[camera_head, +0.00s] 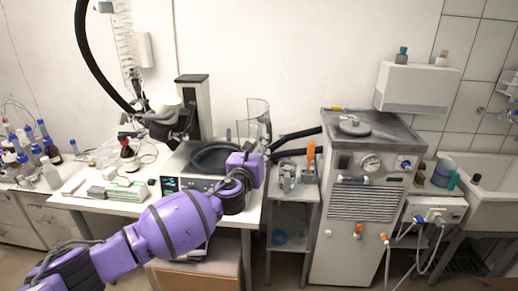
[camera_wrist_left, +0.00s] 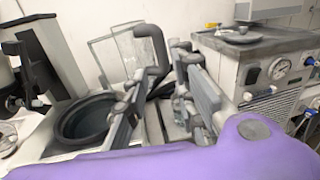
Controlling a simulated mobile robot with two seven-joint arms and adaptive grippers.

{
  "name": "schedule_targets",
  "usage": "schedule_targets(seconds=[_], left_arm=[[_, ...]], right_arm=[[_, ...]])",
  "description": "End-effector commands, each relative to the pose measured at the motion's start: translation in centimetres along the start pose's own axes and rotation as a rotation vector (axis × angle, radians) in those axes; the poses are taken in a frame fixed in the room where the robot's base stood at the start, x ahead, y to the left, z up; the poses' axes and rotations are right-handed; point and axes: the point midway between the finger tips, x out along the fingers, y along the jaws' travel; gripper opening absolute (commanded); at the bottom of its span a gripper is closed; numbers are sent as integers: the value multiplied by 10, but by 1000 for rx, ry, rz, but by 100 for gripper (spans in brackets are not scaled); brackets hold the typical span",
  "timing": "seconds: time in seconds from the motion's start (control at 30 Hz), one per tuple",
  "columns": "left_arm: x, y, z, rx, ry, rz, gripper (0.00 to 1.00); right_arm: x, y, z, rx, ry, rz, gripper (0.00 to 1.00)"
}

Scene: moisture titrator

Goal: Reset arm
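My left arm (camera_head: 170,225) is purple and reaches from the lower left of the head view across the front of the bench. Its wrist is in front of the dark round basin (camera_head: 212,156). My left gripper (camera_wrist_left: 160,85) shows in the left wrist view with its two grey fingers apart and nothing seen between them. In that view the basin (camera_wrist_left: 85,118) lies to the left of the fingers. In the head view the fingers are mostly hidden or hard to tell from the dark hoses. My right gripper is in neither view.
A large metal chiller (camera_head: 366,205) with a gauge stands right of the bench. Black hoses (camera_head: 297,135) run towards it. Glassware (camera_head: 255,118) stands behind the wrist. Bottles (camera_head: 52,151) crowd the left. A sink (camera_head: 487,195) is at far right.

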Motion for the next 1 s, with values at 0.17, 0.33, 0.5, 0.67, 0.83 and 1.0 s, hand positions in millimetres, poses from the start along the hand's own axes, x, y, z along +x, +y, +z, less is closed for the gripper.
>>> schedule_targets(seconds=[0.17, 0.33, 0.5, 0.67, 0.83, 1.0], left_arm=[[0, -1, 0, -59, 0, -3, 25], [-2, -14, 4, -320, 15, -39, 25], [-16, -43, 2, -720, 64, -89, 25], [-51, -59, -42, -1147, 167, -77, 25], [-101, -64, -99, -1592, 267, 5, 25], [-174, -56, -165, -2082, 322, 174, 25]], right_arm=[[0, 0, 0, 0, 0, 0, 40], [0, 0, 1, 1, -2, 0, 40], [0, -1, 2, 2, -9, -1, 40], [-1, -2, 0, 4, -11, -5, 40], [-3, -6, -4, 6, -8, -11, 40], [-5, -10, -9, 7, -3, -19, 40]])
